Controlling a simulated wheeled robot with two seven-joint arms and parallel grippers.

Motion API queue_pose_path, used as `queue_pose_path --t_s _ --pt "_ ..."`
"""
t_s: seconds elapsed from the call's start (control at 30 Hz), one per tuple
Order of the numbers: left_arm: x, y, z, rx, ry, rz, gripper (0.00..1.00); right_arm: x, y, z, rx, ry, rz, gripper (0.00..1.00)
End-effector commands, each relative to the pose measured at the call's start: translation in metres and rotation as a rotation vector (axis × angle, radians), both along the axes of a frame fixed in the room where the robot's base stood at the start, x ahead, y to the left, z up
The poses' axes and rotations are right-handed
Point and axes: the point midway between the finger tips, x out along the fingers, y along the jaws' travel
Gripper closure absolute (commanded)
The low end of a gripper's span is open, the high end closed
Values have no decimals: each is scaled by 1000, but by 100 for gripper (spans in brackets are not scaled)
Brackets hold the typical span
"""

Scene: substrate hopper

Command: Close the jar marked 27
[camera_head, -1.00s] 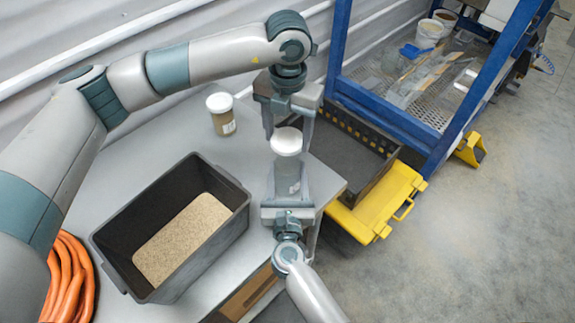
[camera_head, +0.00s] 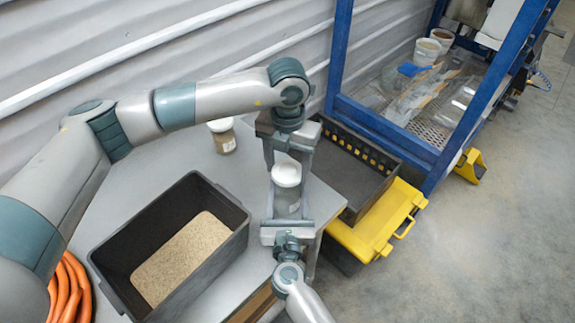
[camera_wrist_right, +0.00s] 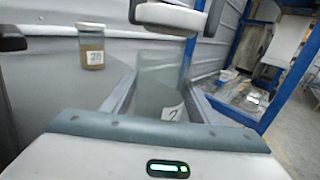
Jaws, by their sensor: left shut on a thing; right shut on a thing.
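A clear jar (camera_head: 287,204) stands upright between the fingers of my right gripper (camera_head: 287,218), which is shut on it. Its label in the right wrist view (camera_wrist_right: 172,113) shows a 2; the rest of the number is hidden. My left gripper (camera_head: 287,168) comes from above and is shut on a round white lid (camera_head: 286,175). The lid is level over the jar's mouth; in the right wrist view the lid (camera_wrist_right: 168,17) shows a small gap above the jar.
A second jar (camera_head: 226,142), lidded and labelled 28 in the right wrist view (camera_wrist_right: 91,50), stands behind on the grey table (camera_head: 170,165). A black bin (camera_head: 120,232) of grainy substrate is at left. A black crate (camera_head: 345,180) and yellow box (camera_head: 375,225) are at right.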

Motion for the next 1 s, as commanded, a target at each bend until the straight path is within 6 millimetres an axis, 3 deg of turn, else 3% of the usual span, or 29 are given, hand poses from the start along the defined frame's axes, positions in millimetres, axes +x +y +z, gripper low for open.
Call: queue_pose_path --t_s 0.53,1.0 --pt "0 0 -18 0 1 -1 61 0 0 0 -1 1 0 86" --pt "0 0 -18 0 0 -2 61 0 0 0 -1 1 0 86"
